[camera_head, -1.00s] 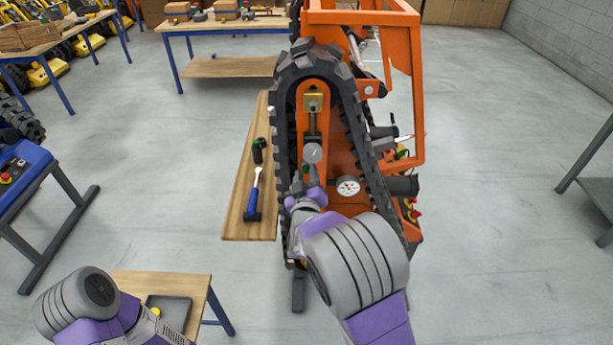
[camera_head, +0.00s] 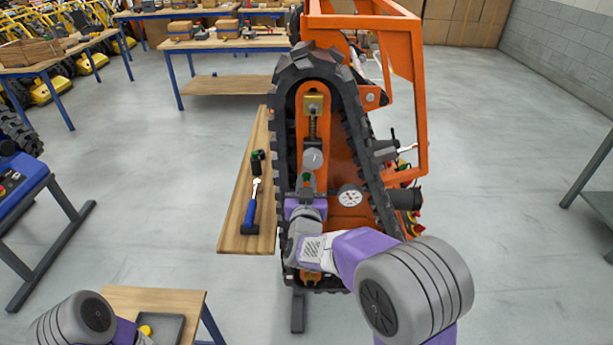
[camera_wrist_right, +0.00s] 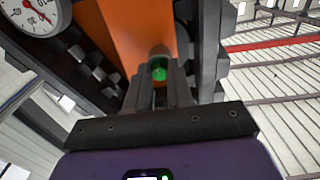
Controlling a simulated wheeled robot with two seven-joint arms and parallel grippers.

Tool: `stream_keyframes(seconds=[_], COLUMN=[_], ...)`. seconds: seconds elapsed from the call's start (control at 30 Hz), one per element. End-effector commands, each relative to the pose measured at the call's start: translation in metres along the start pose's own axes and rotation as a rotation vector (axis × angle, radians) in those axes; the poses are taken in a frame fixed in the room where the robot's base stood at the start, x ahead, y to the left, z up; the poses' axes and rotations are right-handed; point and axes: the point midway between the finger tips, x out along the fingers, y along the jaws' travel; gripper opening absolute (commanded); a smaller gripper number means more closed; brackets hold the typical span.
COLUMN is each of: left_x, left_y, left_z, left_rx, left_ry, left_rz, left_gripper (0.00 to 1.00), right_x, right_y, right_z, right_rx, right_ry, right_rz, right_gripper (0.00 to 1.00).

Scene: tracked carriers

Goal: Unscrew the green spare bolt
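A bright green bolt head (camera_wrist_right: 159,69) shows in the right wrist view, at the end of a grey round part against the orange frame. My right gripper (camera_wrist_right: 157,80) points at it, with one grey finger on each side and a narrow gap between them. I cannot tell whether the fingers touch the bolt. In the head view my right gripper (camera_head: 306,188) is inside the track loop of the orange carrier (camera_head: 338,165), below the grey cylinder. My left arm shows at the bottom left; its gripper is out of view.
The black track (camera_head: 358,130) closely surrounds my right gripper. A white gauge (camera_head: 349,196) is just right of it. A wooden board (camera_head: 235,225) on the left holds a blue-handled wrench (camera_head: 252,208) and a black part with green (camera_head: 257,162). A small table (camera_head: 190,300) stands front left.

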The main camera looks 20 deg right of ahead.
Motion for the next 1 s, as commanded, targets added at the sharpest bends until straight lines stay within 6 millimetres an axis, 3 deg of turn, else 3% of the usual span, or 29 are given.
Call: stream_keyframes(seconds=[0.03, 0.13, 0.37, 0.8, 1.0], left_x=[0.0, 0.0, -0.004, -0.068, -0.084], left_y=[0.0, 0.0, 0.002, 0.025, 0.031], left_z=[0.0, 0.0, 0.0, 0.003, 0.004], left_rx=[0.0, 0.0, 0.0, 0.0, 0.0], left_ry=[0.0, 0.0, 0.0, 0.0, 0.0], left_rz=[0.0, 0.0, 0.0, 0.0, 0.0], left_gripper=[0.43, 0.43, 0.43, 0.43, 0.43], right_x=[0.0, 0.0, 0.0, 0.0, 0.0], right_y=[0.0, 0.0, 0.0, -0.001, -0.001], right_z=[0.0, 0.0, -0.001, -0.005, -0.003], right_rx=[-0.001, -0.001, -0.026, -0.608, -0.83], right_ry=[0.0, 0.0, -0.001, -0.004, 0.0], right_rz=[0.0, 0.0, 0.0, -0.002, -0.002], right_gripper=[0.13, 0.0, 0.0, 0.0, 0.0])
